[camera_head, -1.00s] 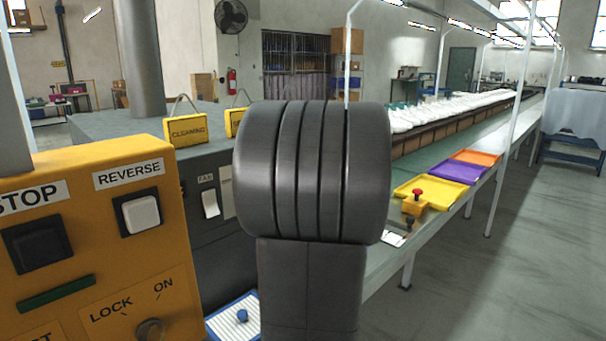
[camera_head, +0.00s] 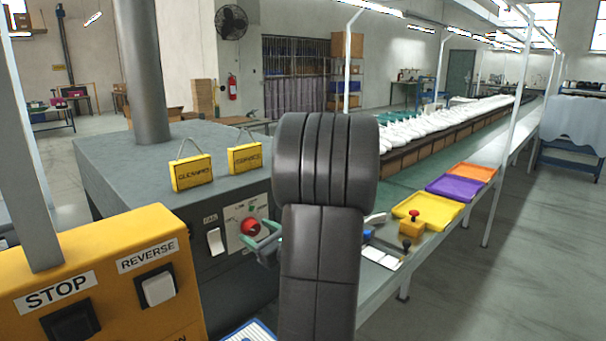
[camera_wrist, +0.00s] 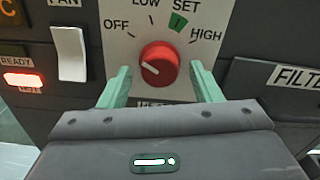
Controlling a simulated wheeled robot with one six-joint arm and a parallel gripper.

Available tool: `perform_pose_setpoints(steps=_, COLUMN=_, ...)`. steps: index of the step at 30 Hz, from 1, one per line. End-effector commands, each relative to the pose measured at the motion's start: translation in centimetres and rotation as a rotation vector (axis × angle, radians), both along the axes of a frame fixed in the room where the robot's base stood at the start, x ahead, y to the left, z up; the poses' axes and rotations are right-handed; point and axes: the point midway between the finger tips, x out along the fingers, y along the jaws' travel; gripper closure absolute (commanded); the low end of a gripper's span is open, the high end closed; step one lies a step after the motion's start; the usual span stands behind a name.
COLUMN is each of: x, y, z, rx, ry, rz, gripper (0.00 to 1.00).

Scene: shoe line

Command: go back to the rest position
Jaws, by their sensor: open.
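My gripper (camera_wrist: 162,84) is open, with one pale green finger on each side of a red knob (camera_wrist: 159,64) in the wrist view. Gaps show between the fingers and the knob; how far the tips are from the panel is hard to tell. The knob's white line points up-left, toward OFF. A green mark sits by SET on the white dial plate (camera_wrist: 120,42). In the head view my gripper (camera_head: 264,240) is beside the red knob (camera_head: 250,226) on the dark machine's front, partly hidden behind my arm.
A yellow STOP/REVERSE box (camera_head: 110,265) stands at front left. Yellow signs (camera_head: 192,172) stand on the machine. Yellow, purple and orange trays (camera_head: 458,190) line the conveyor at right.

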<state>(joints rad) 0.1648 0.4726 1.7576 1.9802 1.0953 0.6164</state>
Motion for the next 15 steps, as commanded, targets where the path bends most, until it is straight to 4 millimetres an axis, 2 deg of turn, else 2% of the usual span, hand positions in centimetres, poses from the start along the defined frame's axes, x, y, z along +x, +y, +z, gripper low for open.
perform_pose_setpoints(steps=2, x=0.0, y=-0.01, z=0.48, rx=0.03, ry=0.032, rz=0.0, gripper=0.42)
perform_pose_setpoints(steps=15, x=-0.05, y=0.04, z=0.1, rx=0.125, ry=0.125, rz=0.0, gripper=0.42)
